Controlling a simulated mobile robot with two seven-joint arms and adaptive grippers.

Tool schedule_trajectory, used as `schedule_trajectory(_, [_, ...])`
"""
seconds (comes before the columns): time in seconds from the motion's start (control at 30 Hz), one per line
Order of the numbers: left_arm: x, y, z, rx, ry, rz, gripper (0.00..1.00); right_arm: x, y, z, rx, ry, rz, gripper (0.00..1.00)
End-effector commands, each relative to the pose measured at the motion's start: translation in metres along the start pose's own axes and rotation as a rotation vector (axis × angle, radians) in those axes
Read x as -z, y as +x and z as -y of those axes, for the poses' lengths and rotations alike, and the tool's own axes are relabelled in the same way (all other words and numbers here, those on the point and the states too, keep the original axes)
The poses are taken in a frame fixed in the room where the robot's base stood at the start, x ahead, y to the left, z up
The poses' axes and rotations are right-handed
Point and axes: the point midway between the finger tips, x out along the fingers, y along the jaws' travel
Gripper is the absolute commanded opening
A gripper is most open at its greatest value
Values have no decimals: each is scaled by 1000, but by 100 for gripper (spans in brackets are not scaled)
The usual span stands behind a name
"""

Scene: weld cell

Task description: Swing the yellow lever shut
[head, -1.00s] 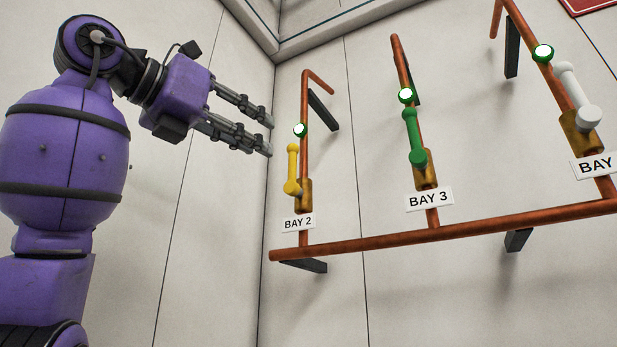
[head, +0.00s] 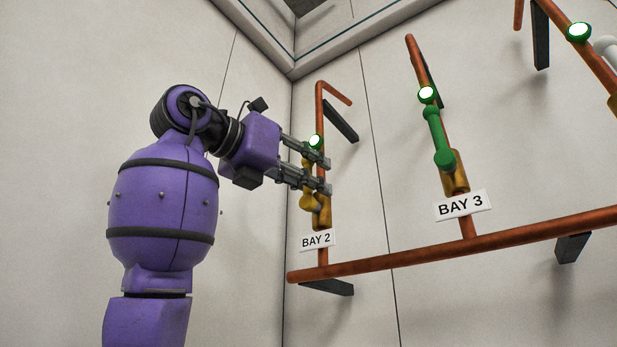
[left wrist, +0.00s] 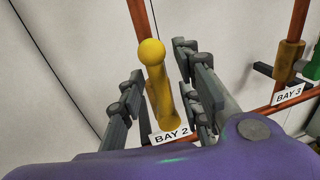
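The yellow lever (head: 307,199) at BAY 2 points up along its copper pipe, its lower end at the brass valve body (head: 323,212). My left gripper (head: 327,174) is at the lever, fingers one above the other in the head view and partly covering it. In the left wrist view the lever (left wrist: 160,85) stands between the two spread fingers of the left gripper (left wrist: 158,62), its round knob showing. A gap shows on the knob's right; contact lower down is not clear. My right gripper is in neither view.
A lit green-rimmed lamp (head: 315,141) sits just above the yellow lever. To the right are the green lever (head: 438,140) of BAY 3 and part of a white lever (head: 606,46). A copper pipe (head: 400,260) runs below, with the wall close behind.

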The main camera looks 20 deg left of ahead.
Motion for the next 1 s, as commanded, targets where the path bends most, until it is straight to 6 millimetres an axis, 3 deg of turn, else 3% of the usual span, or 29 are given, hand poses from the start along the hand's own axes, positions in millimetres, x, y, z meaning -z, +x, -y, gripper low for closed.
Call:
schedule_trajectory(0.27, [0, 1, 0, -1, 0, 1, 30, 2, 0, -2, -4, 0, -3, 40])
schedule_trajectory(0.5, [0, 1, 0, -1, 0, 1, 0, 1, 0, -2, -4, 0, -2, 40])
schedule_trajectory(1.0, [-1, 1, -1, -4, 13, -2, 0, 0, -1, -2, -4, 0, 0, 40])
